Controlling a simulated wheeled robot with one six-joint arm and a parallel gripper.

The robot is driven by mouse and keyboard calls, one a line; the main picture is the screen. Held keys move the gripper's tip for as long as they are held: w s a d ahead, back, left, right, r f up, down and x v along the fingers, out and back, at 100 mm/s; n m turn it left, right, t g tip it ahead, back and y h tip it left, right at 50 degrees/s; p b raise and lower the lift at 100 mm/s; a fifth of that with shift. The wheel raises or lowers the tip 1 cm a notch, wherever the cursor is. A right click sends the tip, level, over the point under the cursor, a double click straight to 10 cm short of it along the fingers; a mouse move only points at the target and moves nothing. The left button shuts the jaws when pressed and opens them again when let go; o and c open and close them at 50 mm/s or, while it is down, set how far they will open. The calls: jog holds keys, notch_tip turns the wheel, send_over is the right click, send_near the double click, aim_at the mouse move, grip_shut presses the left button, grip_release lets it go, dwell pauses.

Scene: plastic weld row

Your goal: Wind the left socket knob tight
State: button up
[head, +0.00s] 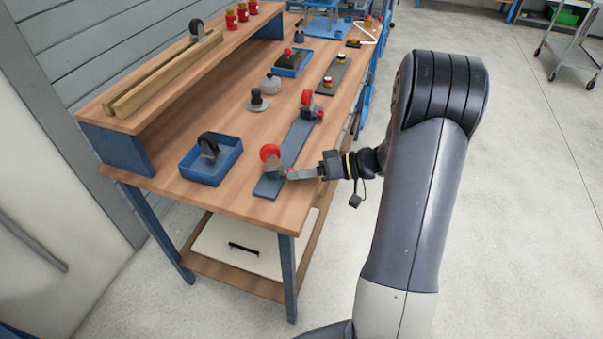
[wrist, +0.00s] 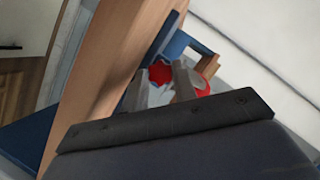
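The near, left socket stands on a long blue-grey plate (head: 268,187) on the bench, with a big red disc (head: 270,152) on top. Its small red knob (head: 290,170) sits low on its right side, mostly hidden by my gripper. My gripper (head: 291,174) reaches in from the right at knob height. In the wrist view the grey fingers (wrist: 162,88) stand apart, with a red knob (wrist: 160,72) showing between their tips. I cannot tell whether they press on it. A red disc (wrist: 204,84) shows partly behind the right finger. A second socket with a red disc (head: 307,97) stands farther along the plate.
A blue tray (head: 190,176) with a black-wheeled caster stands left of the plate. A black-knobbed piece (head: 258,101) and a domed grey piece (head: 269,84) stand behind. A raised wooden shelf (head: 128,122) runs along the wall.

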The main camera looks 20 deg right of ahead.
jog(key=o, duration=0.4)
jog(key=shift+o, duration=0.2)
